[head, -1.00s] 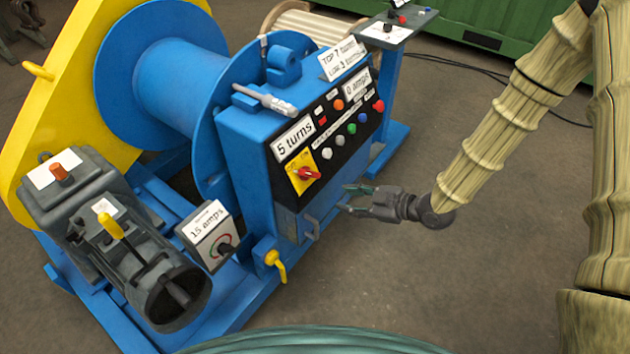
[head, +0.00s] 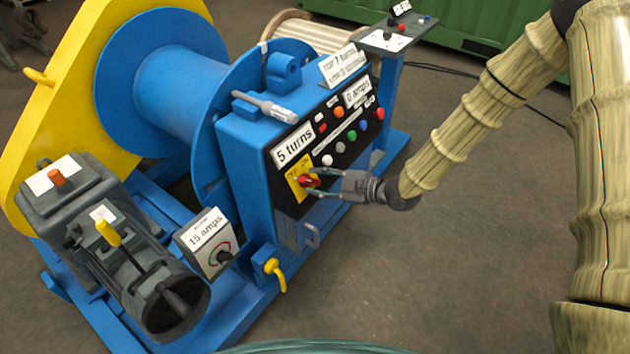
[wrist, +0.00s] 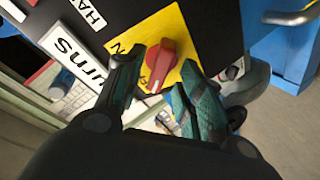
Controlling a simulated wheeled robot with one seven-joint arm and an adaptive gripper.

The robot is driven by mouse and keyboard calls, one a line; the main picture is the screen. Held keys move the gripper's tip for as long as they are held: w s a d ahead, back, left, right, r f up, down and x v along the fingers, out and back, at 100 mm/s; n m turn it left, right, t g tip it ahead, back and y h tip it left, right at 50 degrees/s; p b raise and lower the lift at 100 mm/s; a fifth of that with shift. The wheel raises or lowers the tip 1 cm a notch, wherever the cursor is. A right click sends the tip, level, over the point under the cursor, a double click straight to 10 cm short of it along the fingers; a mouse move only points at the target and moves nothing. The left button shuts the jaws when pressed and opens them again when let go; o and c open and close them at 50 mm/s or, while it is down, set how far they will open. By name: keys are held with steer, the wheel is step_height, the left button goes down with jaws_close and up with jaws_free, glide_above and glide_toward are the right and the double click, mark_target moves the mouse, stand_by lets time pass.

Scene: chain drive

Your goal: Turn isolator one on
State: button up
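A red rotary isolator knob (head: 308,181) sits on a yellow plate (head: 296,190) on the black front panel, under the "5 turns" label. My gripper (head: 319,182) is at the panel with its fingers open around the knob. In the wrist view the red knob (wrist: 160,66) shows between and just beyond my two fingertips (wrist: 153,95), with a gap visible, so I cannot tell that either finger touches it. Letters on the yellow plate (wrist: 180,30) are partly hidden by the knob and my fingers.
The black panel (head: 330,140) also carries several coloured buttons and lamps up to the right. A metal handle (head: 312,238) and a yellow valve lever (head: 277,275) are below. Floor to the right is clear.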

steer(key=shift+x, duration=0.95)
jaws_close()
